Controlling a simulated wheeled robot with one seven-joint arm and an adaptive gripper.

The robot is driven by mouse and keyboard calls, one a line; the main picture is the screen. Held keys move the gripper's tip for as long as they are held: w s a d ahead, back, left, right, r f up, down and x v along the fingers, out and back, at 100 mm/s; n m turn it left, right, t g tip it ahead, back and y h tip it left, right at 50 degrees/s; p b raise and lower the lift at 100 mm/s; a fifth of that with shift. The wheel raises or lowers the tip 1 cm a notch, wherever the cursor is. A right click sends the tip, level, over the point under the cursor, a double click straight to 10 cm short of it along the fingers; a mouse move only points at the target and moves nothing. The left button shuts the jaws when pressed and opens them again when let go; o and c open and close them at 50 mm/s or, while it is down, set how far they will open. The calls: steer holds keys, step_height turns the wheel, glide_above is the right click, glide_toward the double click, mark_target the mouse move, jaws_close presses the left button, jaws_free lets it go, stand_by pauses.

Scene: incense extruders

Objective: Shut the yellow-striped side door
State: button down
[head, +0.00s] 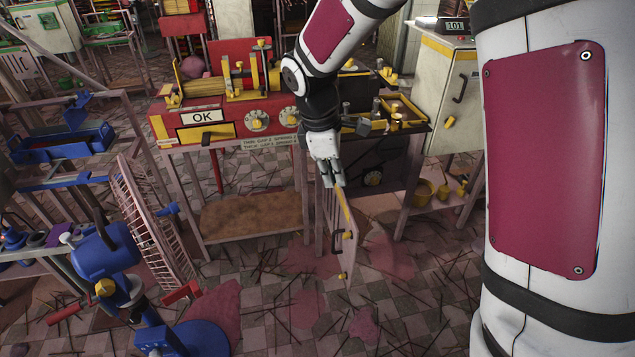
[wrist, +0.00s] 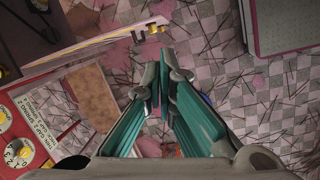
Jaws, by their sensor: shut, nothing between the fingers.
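The yellow-striped side door (head: 347,257) stands open. In the wrist view the door (wrist: 95,46) shows nearly edge-on from above, running from the left to the upper middle. My gripper (head: 329,181) is shut and empty, over the door's top edge in the head view.
The red machine (head: 225,118) with dials and an OK sign stands behind the door. A pale cabinet (head: 447,92) is at the right back. A blue clamp-like device (head: 105,250) and a wire rack (head: 155,225) stand left. The tiled floor has scattered sticks and pink patches.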

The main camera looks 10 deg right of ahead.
steer(key=w+a+f+n+b, duration=0.1)
steer(key=w+f+n, duration=0.1)
steer(key=f, duration=0.3)
steer(key=w+a+f+n+b, duration=0.1)
steer(key=w+a+f, duration=0.1)
steer(key=f, duration=0.4)
steer(key=d+f+b, duration=0.1)
steer(key=d+f, duration=0.5)
steer(key=f, duration=0.3)
steer(key=shift+d+g, duration=0.3)
steer(key=shift+d+f, duration=0.1)
